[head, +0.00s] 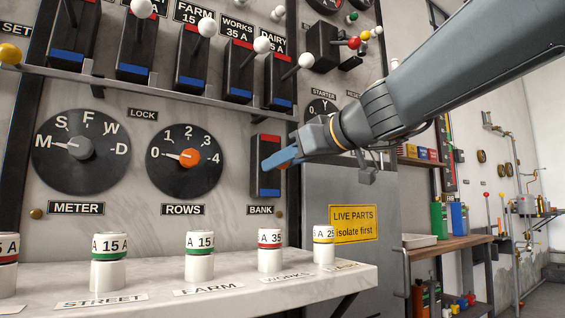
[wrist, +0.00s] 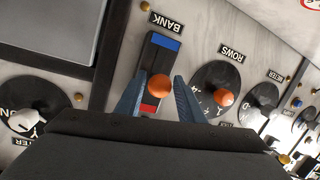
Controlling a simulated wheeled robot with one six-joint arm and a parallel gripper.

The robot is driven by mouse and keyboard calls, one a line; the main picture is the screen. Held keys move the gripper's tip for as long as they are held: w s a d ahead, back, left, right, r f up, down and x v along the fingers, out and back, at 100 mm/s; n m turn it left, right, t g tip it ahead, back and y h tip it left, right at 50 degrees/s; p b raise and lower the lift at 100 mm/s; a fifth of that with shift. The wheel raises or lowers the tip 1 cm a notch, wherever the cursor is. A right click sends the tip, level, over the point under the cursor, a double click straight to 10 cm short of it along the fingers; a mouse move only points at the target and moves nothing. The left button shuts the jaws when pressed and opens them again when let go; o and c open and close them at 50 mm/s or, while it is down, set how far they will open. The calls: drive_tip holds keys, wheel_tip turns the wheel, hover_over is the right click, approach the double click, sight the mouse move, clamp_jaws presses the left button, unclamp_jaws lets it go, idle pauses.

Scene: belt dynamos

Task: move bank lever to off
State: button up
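The bank switch (head: 263,183) is a black upright box on the panel, red at its top and blue at its bottom, above the BANK label (head: 261,210). In the wrist view the switch (wrist: 158,62) appears upside down, and its lever's orange ball (wrist: 160,83) shows toward the red end. My gripper (head: 273,162) is in front of the switch and hides the lever in the head view. In the wrist view my gripper (wrist: 160,74) is open, one blue finger on each side of the ball, with visible gaps. I cannot tell the lever's exact tilt.
The ROWS dial (head: 185,160) with an orange knob is left of the switch. A row of white-ball levers (head: 238,75) is above. A marble shelf (head: 200,290) with several fuses stands below. A grey cabinet (head: 350,190) is at right.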

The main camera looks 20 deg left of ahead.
drive_tip(key=v, duration=0.7)
drive_tip(key=shift+s+d, duration=0.2)
drive_tip(key=shift+d, duration=0.1)
drive_tip(key=shift+p, duration=0.3)
